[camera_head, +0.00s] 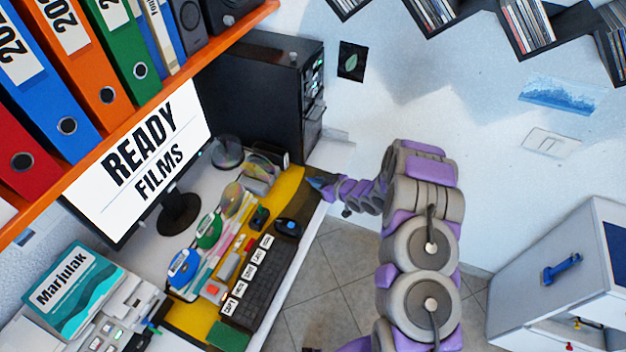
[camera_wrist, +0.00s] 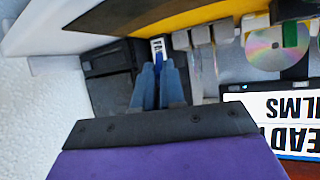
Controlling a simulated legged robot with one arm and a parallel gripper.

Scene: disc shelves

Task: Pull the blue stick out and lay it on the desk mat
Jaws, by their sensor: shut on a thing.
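My gripper (camera_head: 317,187) is over the right edge of the yellow desk mat (camera_head: 288,190), in front of the black computer tower (camera_head: 268,85). In the wrist view the gripper's grey-blue fingers (camera_wrist: 158,78) are shut on the blue stick (camera_wrist: 163,62). The plug looks free of any socket. The stick is too small to make out in the head view. The mat also shows in the wrist view (camera_wrist: 150,17). I cannot tell how high the stick is above the mat.
A keyboard (camera_head: 262,285), a mouse (camera_head: 288,227), discs (camera_head: 209,232) and pens crowd the mat. The monitor (camera_head: 140,165) stands to the left, under an orange shelf (camera_head: 150,108) of binders. Tiled floor (camera_head: 325,275) is clear right of the desk.

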